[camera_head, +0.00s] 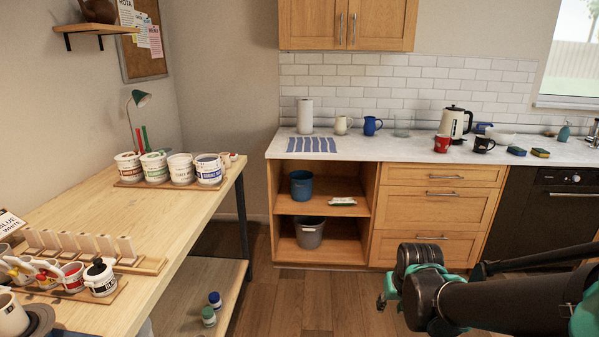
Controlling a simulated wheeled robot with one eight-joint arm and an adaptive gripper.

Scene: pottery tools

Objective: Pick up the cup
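Several cups and mugs stand apart on the white back counter. A red cup (442,144) stands toward the right, with a dark mug (483,145) close to its right. Farther left are a cream jug-like cup (343,125) and a blue one (372,126). A white cup-like vessel (12,315) is cut off at the lower left corner. My black and teal arm reaches in from the right at the bottom. The end of it, my gripper (384,293), shows only in part, well in front of and below the counter. Its fingers are not clear, and I see nothing held.
A kettle (455,122) stands behind the red cup, and sponges (540,153) lie to the right. The wooden worktable (160,215) on the left bears labelled pots (155,167). Open shelves (345,209) hold buckets. Bare floor lies between table and cabinets.

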